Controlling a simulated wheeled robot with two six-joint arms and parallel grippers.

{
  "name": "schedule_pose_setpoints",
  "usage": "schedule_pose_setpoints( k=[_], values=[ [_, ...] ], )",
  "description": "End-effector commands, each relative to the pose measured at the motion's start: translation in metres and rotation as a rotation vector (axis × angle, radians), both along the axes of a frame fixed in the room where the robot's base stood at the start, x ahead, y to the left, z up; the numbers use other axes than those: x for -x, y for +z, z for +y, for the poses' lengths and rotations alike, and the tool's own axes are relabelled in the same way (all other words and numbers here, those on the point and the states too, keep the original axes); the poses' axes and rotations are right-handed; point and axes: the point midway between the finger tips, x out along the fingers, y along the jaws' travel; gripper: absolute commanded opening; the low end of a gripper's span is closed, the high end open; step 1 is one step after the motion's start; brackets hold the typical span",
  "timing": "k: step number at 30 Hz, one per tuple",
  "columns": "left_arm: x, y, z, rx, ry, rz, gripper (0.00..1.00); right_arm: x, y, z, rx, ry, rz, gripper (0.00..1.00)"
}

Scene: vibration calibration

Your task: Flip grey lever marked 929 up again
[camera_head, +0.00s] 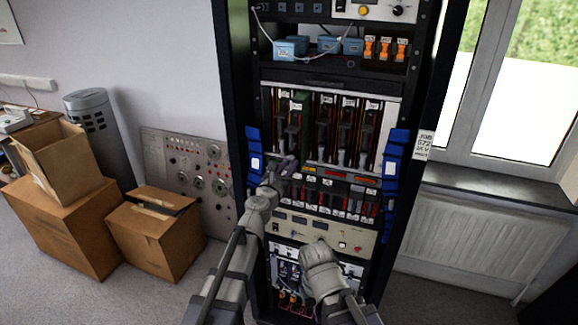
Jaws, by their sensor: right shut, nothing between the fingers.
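The tall black equipment rack (240,60) stands in front of me, with rows of modules and small switches. No number 929 is readable, and I cannot make out which small part is the grey lever. My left gripper (285,168) is in front of the rack, at the lower left edge of the tall card slots (345,130). Its fingers are too small and dark to tell open from shut. My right gripper (318,262) is lower, in front of the lower panels. It is shut and empty. My arms hide parts of the lower modules.
Blue handles (395,165) stick out at both rack sides. Blue boxes (290,48) and orange parts (385,48) sit on an upper shelf. Cardboard boxes (155,235) and a panel with knobs (190,165) stand left. A radiator (450,240) and window are right.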

Motion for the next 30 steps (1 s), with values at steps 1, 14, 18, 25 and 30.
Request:
schedule_pose_setpoints(
  k=[1, 14, 18, 25, 30],
  values=[
    [0.0, 0.0, 0.0, 0.0, 0.0, 0.0, 0.17, 0.0, 0.0, 0.0, 0.0, 0.0, 0.0, 0.0],
    [0.0, 0.0, 0.0, 0.0, 0.0, 0.0, 0.0, 0.0, 0.0, 0.0, 0.0, 0.0, 0.0, 0.0],
    [0.0, 0.002, 0.0, -0.001, -0.001, 0.004, 0.0, 0.0, 0.002, 0.0, 0.0, 0.0, 0.0, 0.0],
    [-0.002, 0.006, -0.002, -0.017, -0.006, 0.046, 0.0, 0.0, 0.017, 0.0, -0.001, -0.003, 0.0, 0.0],
    [-0.004, 0.008, -0.003, -0.03, -0.006, 0.085, 0.0, 0.0, 0.028, 0.0, -0.001, -0.006, 0.0, 0.0]
  ],
)
